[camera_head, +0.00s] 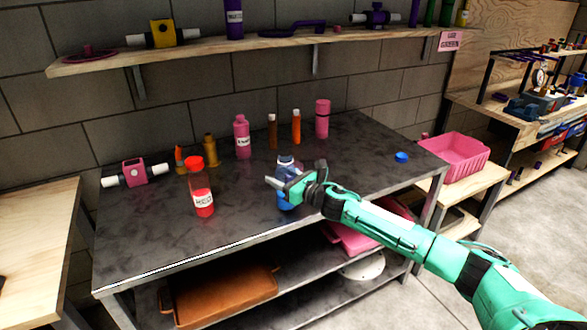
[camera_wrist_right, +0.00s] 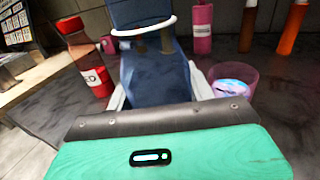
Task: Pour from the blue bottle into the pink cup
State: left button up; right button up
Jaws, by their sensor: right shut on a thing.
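The blue bottle (camera_head: 285,163) is near the middle of the dark table. It also shows in the wrist view (camera_wrist_right: 155,75), large and roughly upright, with a white ring round its neck. My right gripper (camera_head: 283,186) is shut on the bottle from the right. I cannot tell whether its base touches the table. A translucent pink-purple cup (camera_wrist_right: 232,84), with something pale blue inside, stands close to the bottle's right in the wrist view. I cannot make out this cup in the head view. My left gripper is not in view.
A red bottle (camera_head: 201,190) stands left of the blue bottle. A pink bottle (camera_head: 242,138), a brown bottle (camera_head: 272,132), an orange bottle (camera_head: 296,127) and a pink cylinder (camera_head: 322,118) stand behind. A blue lid (camera_head: 401,157) lies at right. The front left tabletop is clear.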

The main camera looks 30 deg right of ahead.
aim_at(281, 162)
jog(key=shift+r+p, duration=2.2)
jog(key=shift+r, duration=0.4)
jog(key=shift+f, duration=0.1)
